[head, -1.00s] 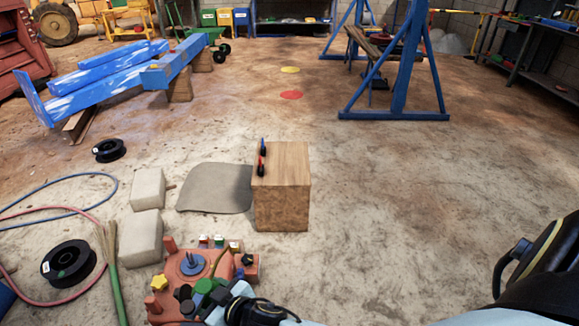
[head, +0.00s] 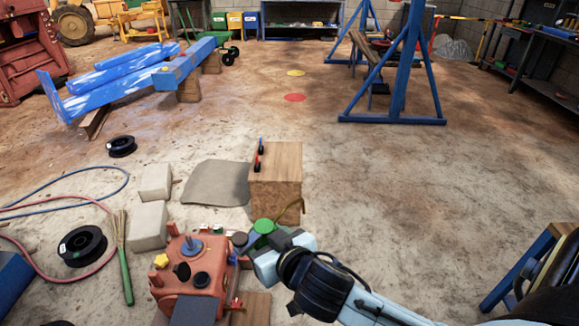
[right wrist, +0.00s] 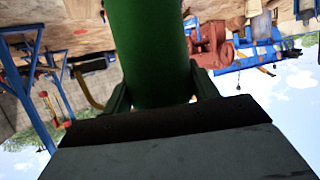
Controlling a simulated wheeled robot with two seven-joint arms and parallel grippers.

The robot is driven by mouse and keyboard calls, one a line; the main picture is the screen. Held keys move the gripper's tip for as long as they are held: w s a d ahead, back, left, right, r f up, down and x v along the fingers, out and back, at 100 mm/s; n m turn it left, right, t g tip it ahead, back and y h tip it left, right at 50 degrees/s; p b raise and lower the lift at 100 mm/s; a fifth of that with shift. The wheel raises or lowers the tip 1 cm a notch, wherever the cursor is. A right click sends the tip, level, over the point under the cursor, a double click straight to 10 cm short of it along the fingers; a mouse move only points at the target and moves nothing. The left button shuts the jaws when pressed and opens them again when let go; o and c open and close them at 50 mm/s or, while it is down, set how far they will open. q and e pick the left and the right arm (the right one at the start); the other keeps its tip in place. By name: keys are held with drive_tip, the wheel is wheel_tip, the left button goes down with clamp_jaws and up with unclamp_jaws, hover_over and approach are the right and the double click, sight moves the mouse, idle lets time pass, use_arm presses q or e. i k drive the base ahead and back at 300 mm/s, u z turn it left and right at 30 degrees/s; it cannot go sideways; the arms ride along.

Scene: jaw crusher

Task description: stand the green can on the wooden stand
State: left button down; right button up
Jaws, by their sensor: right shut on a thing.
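The green can (head: 264,226) is held in my right gripper (head: 266,240), just in front of the wooden stand in the head view. The can also fills the top middle of the right wrist view (right wrist: 148,50), with the jaws against its sides. The wooden stand (head: 283,160) is a square block standing on the floor. Two small items, one with a blue tip and one red, are at the left edge of its top; the rest of the top is bare. The can overlaps the lower front of the stand in the picture; I cannot tell the gap. My left gripper is not in view.
A red machine (head: 190,270) with knobs stands left of my right gripper. Two pale blocks (head: 155,181) and a grey mat (head: 213,184) lie left of the stand. A broom (head: 122,255) and black spools lie farther left. Floor right of the stand is clear.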

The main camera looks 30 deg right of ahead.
sight(283, 162)
drive_tip(key=k, duration=1)
drive_tip(key=z, duration=1.05)
drive_tip(key=i, duration=1.1)
drive_tip(key=z, duration=0.9)
drive_tip(key=i, duration=1.8)
drive_tip(key=u, duration=0.85)
drive_tip(key=i, duration=1)
drive_tip(key=u, duration=1.1)
